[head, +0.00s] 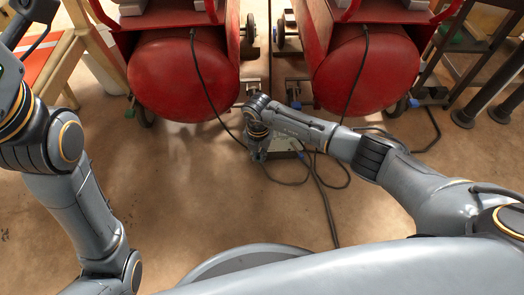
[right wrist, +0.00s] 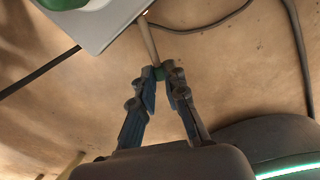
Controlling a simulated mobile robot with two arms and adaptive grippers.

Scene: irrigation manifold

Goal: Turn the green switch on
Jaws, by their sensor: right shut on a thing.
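A pale box (right wrist: 100,22) with a green rounded part (right wrist: 62,3) shows at the top left of the right wrist view.
Two red tanks (head: 182,75) (head: 365,75) stand behind the box. Dark cables (head: 325,200) loop over the brown floor around it. A wooden frame (head: 62,60) stands at the left and a dark metal stand (head: 470,45) at the right.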

